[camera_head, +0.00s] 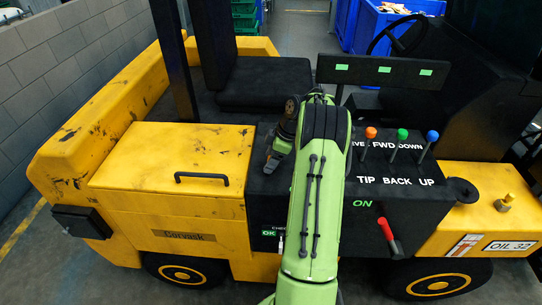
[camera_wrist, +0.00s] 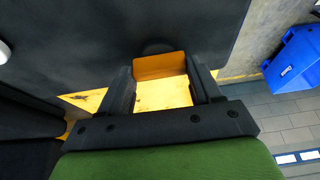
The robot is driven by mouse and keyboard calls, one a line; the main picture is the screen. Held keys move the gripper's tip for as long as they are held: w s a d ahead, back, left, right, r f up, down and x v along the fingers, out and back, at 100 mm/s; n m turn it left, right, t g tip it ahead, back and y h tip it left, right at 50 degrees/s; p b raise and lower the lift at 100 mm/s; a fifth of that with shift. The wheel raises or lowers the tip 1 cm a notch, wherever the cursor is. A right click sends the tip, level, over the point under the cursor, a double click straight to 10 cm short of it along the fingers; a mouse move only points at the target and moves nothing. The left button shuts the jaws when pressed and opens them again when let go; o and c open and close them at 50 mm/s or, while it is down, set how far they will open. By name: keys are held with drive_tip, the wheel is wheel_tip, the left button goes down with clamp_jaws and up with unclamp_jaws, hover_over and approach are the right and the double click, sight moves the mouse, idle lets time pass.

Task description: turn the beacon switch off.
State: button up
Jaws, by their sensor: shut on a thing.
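Whether this piece is the beacon switch cannot be told, as no beacon label is readable. A red-handled lever (camera_head: 389,235) sits on the console front below a green "ON" label (camera_head: 363,204), clear of the gripper.
Levers with orange (camera_head: 370,132), green (camera_head: 402,134) and blue (camera_head: 432,136) knobs stand right of my arm. A yellow cover with a black handle (camera_head: 202,177) is on the left. A black seat (camera_head: 265,82) and steering wheel (camera_head: 398,34) are behind.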

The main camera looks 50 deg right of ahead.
idle(0.5)
drive_tip(key=o, duration=1.1)
drive_tip(key=shift+c, duration=0.2)
drive_tip(key=p+v, duration=0.5)
drive_tip(key=v, duration=1)
drive_tip(key=shift+d+r, duration=0.15)
drive_tip(key=shift+r, duration=0.2)
drive_tip(key=shift+s, duration=0.15)
